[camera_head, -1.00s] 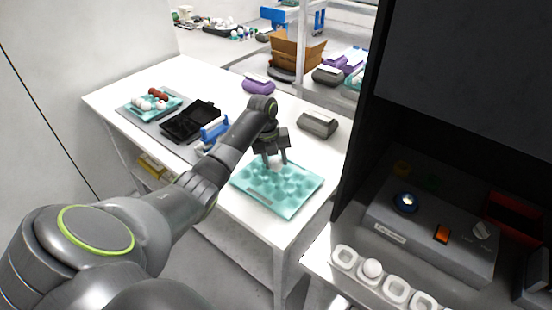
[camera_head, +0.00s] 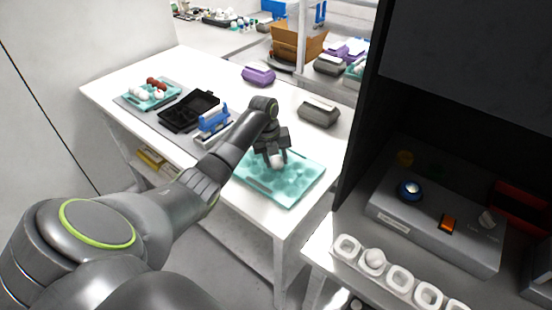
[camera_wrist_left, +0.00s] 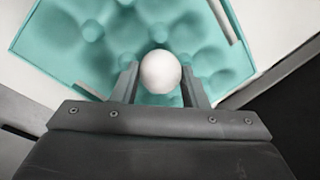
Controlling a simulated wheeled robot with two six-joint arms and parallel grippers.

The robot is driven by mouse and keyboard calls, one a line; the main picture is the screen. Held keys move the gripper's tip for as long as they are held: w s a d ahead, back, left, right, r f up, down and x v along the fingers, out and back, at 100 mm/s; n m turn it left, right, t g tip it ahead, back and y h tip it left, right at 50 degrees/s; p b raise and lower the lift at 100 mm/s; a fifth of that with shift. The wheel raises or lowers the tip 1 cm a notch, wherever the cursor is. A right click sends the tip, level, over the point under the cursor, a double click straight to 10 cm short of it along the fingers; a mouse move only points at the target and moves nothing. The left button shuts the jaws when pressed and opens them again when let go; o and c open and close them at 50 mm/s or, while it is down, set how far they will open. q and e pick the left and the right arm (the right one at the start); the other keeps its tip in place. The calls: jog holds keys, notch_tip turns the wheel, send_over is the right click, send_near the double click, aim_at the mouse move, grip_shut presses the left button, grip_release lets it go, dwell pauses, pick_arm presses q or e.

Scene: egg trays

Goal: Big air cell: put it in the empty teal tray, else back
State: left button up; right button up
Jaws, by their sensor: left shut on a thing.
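My left gripper (camera_head: 276,160) is shut on a white egg (camera_head: 277,162) at the teal tray (camera_head: 293,203) near the table's front right corner. In the left wrist view the egg (camera_wrist_left: 160,72) sits between the two fingers of my gripper (camera_wrist_left: 158,84), with the teal tray (camera_wrist_left: 110,62) beneath. No other egg shows in the visible part of this tray. Whether the egg touches the tray is unclear. A second teal tray (camera_head: 137,104) at the table's far left holds several white and brown eggs. My right gripper is out of view.
A black open case (camera_head: 188,112) and a blue-and-white device (camera_head: 213,122) stand left of my arm. Purple (camera_head: 258,75) and grey (camera_head: 319,112) cartons lie behind.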

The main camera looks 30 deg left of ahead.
pick_arm(q)
jog(key=shift+f+b, duration=0.4)
jog(key=shift+f, duration=0.35)
dwell(0.3)
jog(key=o, duration=0.7)
jog(key=shift+s+a+r, duration=0.35)
jog(key=shift+a+r, duration=0.05)
jog(key=shift+r, duration=2.45)
jog(key=shift+s+a+r, duration=0.35)
jog(key=shift+r, duration=2.55)
jog(key=shift+s+a+r, duration=0.35)
jog(key=shift+a+r, duration=0.05)
jog(key=shift+r, duration=2.45)
jog(key=shift+f, duration=0.1)
